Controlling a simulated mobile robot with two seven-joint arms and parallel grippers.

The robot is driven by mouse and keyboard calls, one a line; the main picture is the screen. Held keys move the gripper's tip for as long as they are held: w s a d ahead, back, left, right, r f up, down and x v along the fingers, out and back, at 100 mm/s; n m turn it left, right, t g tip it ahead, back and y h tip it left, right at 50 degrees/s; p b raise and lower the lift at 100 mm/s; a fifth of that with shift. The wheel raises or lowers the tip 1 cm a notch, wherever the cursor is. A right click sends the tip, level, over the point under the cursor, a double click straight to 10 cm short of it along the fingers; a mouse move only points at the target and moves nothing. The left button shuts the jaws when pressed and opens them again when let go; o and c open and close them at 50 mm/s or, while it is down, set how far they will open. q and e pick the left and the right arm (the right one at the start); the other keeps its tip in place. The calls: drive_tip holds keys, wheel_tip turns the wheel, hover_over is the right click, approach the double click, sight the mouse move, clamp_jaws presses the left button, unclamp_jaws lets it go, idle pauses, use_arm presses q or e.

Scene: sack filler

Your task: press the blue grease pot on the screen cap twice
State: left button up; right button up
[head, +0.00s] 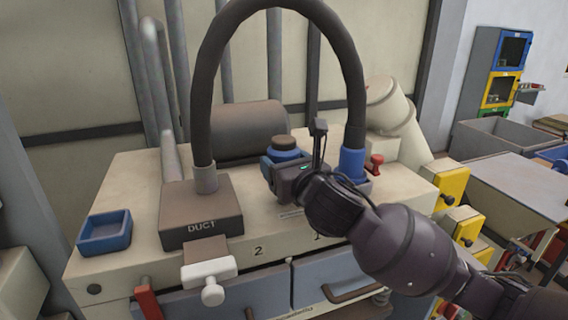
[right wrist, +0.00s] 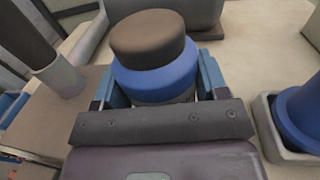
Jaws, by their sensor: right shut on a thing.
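The blue grease pot (head: 285,143) is a short round pot on the cream machine top, behind my right gripper (head: 283,162) in the head view. In the right wrist view the blue pot (right wrist: 155,82) has a dark brown round top and stands between the blue fingers of my right gripper (right wrist: 158,88). The gripper is shut on it. The pot looks upright; its underside is hidden, so I cannot tell whether it touches anything below. I cannot make out the screen cap for certain. My left gripper is not in view.
A dark hose (head: 207,85) arches from the DUCT block (head: 202,215) to a blue collar (head: 352,163) just right of my gripper. A blue tray (head: 104,232) sits at the left. A dark roller (head: 240,130) lies behind. A red knob (head: 375,165) stands at the right.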

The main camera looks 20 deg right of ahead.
sight(289, 143)
drive_tip(key=shift+r, duration=0.1)
drive_tip(key=shift+r, duration=2.45)
drive_tip(key=shift+s, duration=0.1)
